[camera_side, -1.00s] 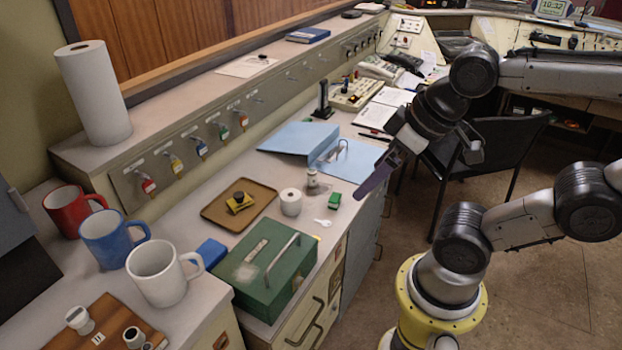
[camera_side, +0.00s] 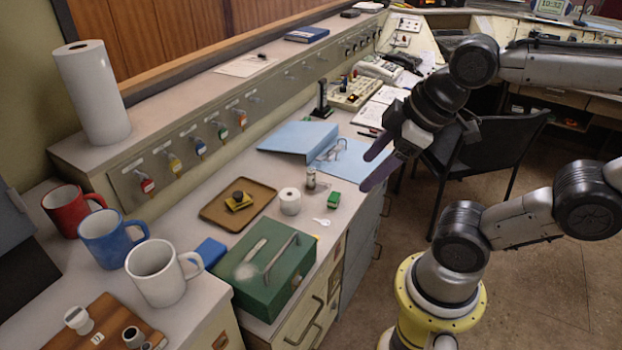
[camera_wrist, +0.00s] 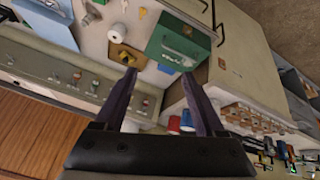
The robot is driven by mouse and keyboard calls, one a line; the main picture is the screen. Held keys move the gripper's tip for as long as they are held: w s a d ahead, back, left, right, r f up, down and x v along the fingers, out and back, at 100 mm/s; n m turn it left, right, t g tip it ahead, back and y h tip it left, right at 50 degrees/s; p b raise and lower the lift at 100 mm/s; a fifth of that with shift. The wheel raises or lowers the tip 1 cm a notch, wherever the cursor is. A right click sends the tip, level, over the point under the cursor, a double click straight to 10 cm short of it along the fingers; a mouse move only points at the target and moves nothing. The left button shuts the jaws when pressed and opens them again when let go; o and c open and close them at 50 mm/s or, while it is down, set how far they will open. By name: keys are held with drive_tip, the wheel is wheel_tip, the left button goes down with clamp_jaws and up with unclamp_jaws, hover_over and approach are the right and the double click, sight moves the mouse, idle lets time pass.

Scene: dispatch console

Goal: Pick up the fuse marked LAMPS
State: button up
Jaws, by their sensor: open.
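I cannot read the marking LAMPS anywhere, so I cannot tell which piece is that fuse. A wooden board (camera_side: 72,343) at the lower left of the side view, cut off by the frame edge, carries a white piece (camera_side: 79,320) and dark-topped pieces (camera_side: 133,337) that may be fuses. What may be the same board, with several small pieces, shows in the wrist view (camera_wrist: 262,121). My gripper (camera_side: 366,172) is open and empty above the counter's right edge, far from the board. In the wrist view its purple fingers (camera_wrist: 160,73) stand apart with nothing between them.
Red (camera_side: 67,209), blue (camera_side: 110,238) and white (camera_side: 160,273) mugs stand beside the board. A green box (camera_side: 262,285), brown tray (camera_side: 215,212), white roll (camera_side: 290,201) and blue binder (camera_side: 295,138) are on the counter. A paper roll (camera_side: 95,95) stands on the shelf.

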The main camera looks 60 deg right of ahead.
drive_tip(key=w+d+r+n, duration=0.2)
drive_tip(key=w+r+n, duration=0.1)
drive_tip(key=w+n, duration=0.4)
drive_tip(key=w+d+r+n, duration=0.3)
drive_tip(key=w+n, duration=0.2)
drive_tip(key=w, duration=0.3)
drive_tip(key=n+g, duration=0.3)
drive_tip(key=g, duration=0.3)
hover_over(311, 170)
wheel_tip(311, 170, down, 22)
drive_tip(key=f, duration=0.8)
drive_tip(key=shift+w+a, duration=0.1)
drive_tip(key=shift+a, duration=0.3)
drive_tip(key=shift+d+f, duration=0.25)
drive_tip(key=shift+f, duration=1.15)
drive_tip(key=shift+d+f, duration=0.2)
drive_tip(key=shift+f, duration=1.2)
clamp_jaws()
